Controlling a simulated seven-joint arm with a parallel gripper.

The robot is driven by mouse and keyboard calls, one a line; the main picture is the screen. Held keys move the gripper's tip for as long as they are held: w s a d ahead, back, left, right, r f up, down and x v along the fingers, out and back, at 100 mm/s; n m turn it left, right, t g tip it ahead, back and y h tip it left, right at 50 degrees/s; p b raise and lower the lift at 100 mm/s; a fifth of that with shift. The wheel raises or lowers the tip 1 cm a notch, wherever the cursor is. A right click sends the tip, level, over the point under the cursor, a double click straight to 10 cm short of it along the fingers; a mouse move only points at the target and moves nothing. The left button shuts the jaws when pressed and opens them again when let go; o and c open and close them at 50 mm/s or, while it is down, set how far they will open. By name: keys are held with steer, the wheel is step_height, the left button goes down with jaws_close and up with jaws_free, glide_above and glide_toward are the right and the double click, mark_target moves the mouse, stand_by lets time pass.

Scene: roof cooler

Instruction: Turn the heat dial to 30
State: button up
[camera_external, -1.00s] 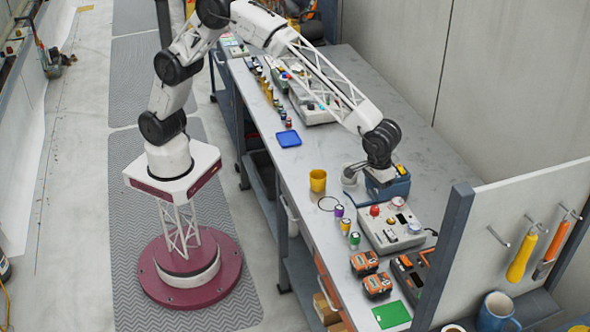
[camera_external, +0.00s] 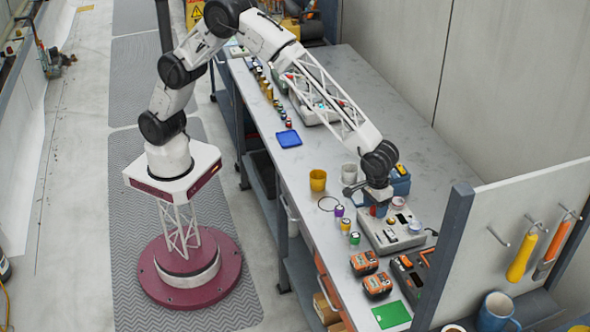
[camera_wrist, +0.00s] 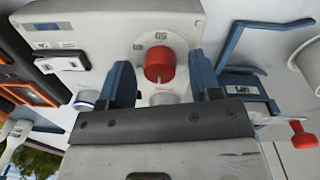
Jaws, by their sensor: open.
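A light grey control box (camera_external: 382,242) stands on the bench, and its face (camera_wrist: 95,22) fills the top of the wrist view. A red knob (camera_wrist: 158,66) sits on a round white plate (camera_wrist: 172,42) with a printed mark that looks like "50", turned over in this view. My gripper (camera_wrist: 160,64) is open, one blue-grey finger on each side of the red knob, with gaps showing. In the external view, my gripper (camera_external: 378,204) is over the box's far-left corner and mostly hides the knob. Where the knob's pointer stands I cannot tell.
A yellow cup (camera_external: 318,180) and a white cup (camera_external: 349,173) stand behind the box. Small capped jars (camera_external: 345,225) and orange-black battery packs (camera_external: 364,263) lie left and front. A blue frame-like part (camera_wrist: 228,70) is close to the right finger in the wrist view.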

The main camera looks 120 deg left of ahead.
steer(key=shift+c, duration=0.3)
steer(key=c, duration=0.9)
steer(key=shift+m, duration=0.4)
steer(key=m, duration=1)
steer(key=shift+m, duration=0.4)
